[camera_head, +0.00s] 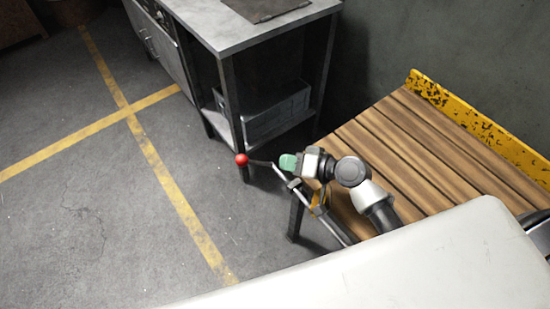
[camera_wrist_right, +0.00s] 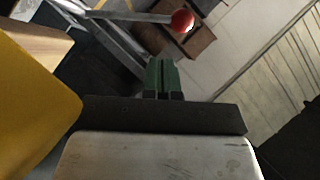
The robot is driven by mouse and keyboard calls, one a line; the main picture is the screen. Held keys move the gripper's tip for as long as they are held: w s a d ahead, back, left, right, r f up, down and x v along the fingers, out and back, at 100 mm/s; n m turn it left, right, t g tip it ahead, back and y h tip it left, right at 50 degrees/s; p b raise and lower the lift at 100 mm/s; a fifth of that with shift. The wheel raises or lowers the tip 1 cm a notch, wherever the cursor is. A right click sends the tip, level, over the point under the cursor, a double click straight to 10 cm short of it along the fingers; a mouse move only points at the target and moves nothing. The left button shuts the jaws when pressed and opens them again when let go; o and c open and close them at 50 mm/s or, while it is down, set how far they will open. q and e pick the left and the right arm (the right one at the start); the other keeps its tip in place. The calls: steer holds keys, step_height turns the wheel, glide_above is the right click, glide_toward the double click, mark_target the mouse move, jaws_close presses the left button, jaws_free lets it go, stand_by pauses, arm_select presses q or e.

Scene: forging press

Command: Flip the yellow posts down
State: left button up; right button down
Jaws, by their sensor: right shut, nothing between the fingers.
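A yellow post (camera_head: 470,118), long and with worn black patches, stands upright along the far right edge of the slatted wooden bench. A small yellow piece (camera_head: 318,200) shows at the bench's near left edge, mostly hidden by my right arm. In the right wrist view a large yellow surface (camera_wrist_right: 30,110) fills the left side, close to the camera. My right gripper (camera_head: 288,162) has green fingertips and is just off the bench's left edge, near the red-balled lever. In the wrist view its fingers (camera_wrist_right: 161,75) are together with nothing between them. My left gripper is out of view.
The lever's red ball (camera_head: 242,160) is left of my right gripper; it also shows in the wrist view (camera_wrist_right: 183,20). The wooden slats (camera_head: 415,150) are bare. A grey metal table (camera_head: 235,35) with a box (camera_head: 275,112) on its shelf stands behind. Floor at left is clear.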

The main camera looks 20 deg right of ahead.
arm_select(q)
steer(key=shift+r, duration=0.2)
arm_select(e)
steer(key=x, duration=0.9)
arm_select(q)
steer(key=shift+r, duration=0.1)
arm_select(e)
steer(key=shift+s+a, duration=0.1)
steer(key=shift+a, duration=0.05)
